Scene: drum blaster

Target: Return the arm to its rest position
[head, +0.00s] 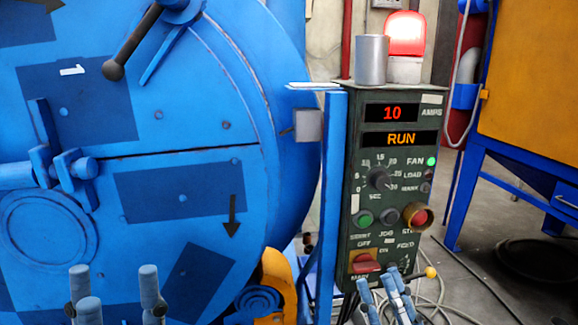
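My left gripper (116,285) shows at the bottom left, in front of the blue drum door (150,190). Its fingers point up and stand apart with nothing between them. My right gripper (380,288) shows at the bottom, right of the middle, in front of the lower edge of the green control panel (350,215). Its fingers point up with a small gap and hold nothing that I can see. The rest of both arms is out of view.
The panel reads 10 AMPS and RUN, with a green FAN light (431,161) lit. A red rocker switch (366,262) and a yellow-tipped lever (430,272) are close to my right gripper. A grey cup (371,60) and a lit red beacon (405,33) are at the panel's top.

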